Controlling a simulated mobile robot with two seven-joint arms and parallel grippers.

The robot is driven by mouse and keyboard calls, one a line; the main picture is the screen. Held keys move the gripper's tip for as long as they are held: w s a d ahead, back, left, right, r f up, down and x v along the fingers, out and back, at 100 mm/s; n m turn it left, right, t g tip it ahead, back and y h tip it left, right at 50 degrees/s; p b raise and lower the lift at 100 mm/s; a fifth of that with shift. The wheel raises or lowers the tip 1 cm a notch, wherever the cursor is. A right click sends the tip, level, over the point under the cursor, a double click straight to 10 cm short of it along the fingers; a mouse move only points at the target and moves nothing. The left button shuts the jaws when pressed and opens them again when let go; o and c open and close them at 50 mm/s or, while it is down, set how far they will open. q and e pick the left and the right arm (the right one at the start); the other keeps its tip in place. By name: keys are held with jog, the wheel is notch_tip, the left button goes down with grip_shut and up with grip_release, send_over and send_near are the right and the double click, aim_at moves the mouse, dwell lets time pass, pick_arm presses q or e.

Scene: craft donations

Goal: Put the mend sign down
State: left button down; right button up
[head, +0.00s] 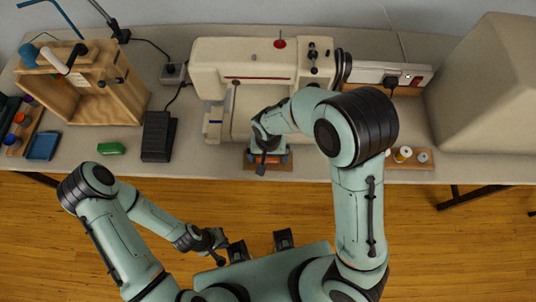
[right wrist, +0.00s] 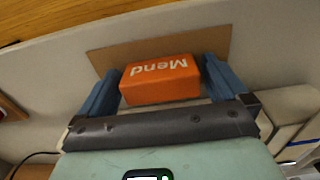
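The mend sign is an orange block with white "Mend" lettering (right wrist: 160,80), upside down in the right wrist view. It is at a flat brown board (right wrist: 110,58) on the table, in front of the sewing machine. In the head view a strip of the sign (head: 270,159) shows below my right gripper (head: 268,158), over the board (head: 249,164). The gripper's blue fingers stand on either side of the sign, with narrow gaps visible, so it looks open. Whether the sign's underside touches the board is hidden. My left gripper (head: 217,243) is away from the table; its fingers are unclear.
The white sewing machine (head: 245,70) stands just behind the board. A black pedal (head: 158,136), a green block (head: 111,148) and a wooden box (head: 130,98) are to the left. Thread spools (head: 404,154) and a large beige cover (head: 490,90) are to the right.

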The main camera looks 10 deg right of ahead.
jog(key=shift+r, duration=0.25)
pick_arm(q)
jog(key=shift+w+r+p, duration=0.35)
jog(key=shift+r+p, duration=0.1)
jog(key=shift+r, duration=0.1)
jog(key=shift+w+r+p, duration=0.3)
jog(key=shift+r+p, duration=0.15)
jog(key=shift+r, duration=0.05)
pick_arm(e)
notch_tip(320, 180, up, 12)
jog(key=shift+f, duration=0.1)
